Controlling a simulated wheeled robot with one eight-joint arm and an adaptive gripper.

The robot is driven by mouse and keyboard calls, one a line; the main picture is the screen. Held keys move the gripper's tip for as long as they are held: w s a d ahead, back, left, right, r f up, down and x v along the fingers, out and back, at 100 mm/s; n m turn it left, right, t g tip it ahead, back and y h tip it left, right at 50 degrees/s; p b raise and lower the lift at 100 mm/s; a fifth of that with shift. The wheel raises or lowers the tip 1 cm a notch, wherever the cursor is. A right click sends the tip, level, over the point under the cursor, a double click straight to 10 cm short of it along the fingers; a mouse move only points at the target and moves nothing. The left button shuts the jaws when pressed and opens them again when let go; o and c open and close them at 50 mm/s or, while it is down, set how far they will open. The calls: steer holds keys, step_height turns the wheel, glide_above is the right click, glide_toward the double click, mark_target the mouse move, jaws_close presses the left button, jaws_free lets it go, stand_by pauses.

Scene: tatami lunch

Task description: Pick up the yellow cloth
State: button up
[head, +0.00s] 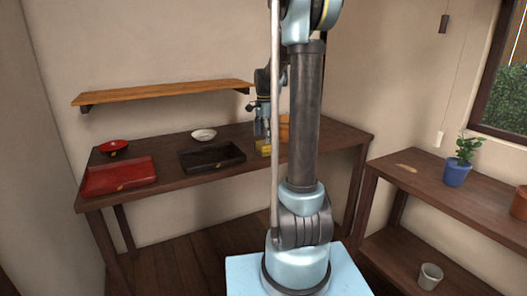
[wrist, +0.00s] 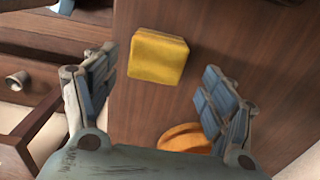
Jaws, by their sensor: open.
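The yellow cloth (wrist: 157,57) is a folded, block-like square on the dark wooden table. In the wrist view it lies between and beyond the fingertips of my gripper (wrist: 165,80), which is open and empty. No contact between the fingers and the cloth shows. In the head view the cloth (head: 264,147) is at the table's right part, just below my gripper (head: 262,130). My arm hides some of the table near it.
An orange round object (wrist: 190,138) is close to the right finger. A black tray (head: 212,157), a white bowl (head: 203,135), a red tray (head: 120,176) and a red bowl (head: 113,147) stand left on the table (head: 172,178). A shelf (head: 165,92) hangs above.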

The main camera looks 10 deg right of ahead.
mark_target(264, 146)
steer(key=shift+s+a+f, duration=0.1)
steer(key=shift+f, duration=1.25)
steer(key=shift+s+f, duration=0.1)
steer(key=shift+f, duration=1.2)
steer(key=shift+c, duration=0.3)
steer(key=c, duration=1.1)
steer(key=shift+r, duration=0.1)
step_height(264, 146, up, 10)
steer(key=shift+f, duration=0.1)
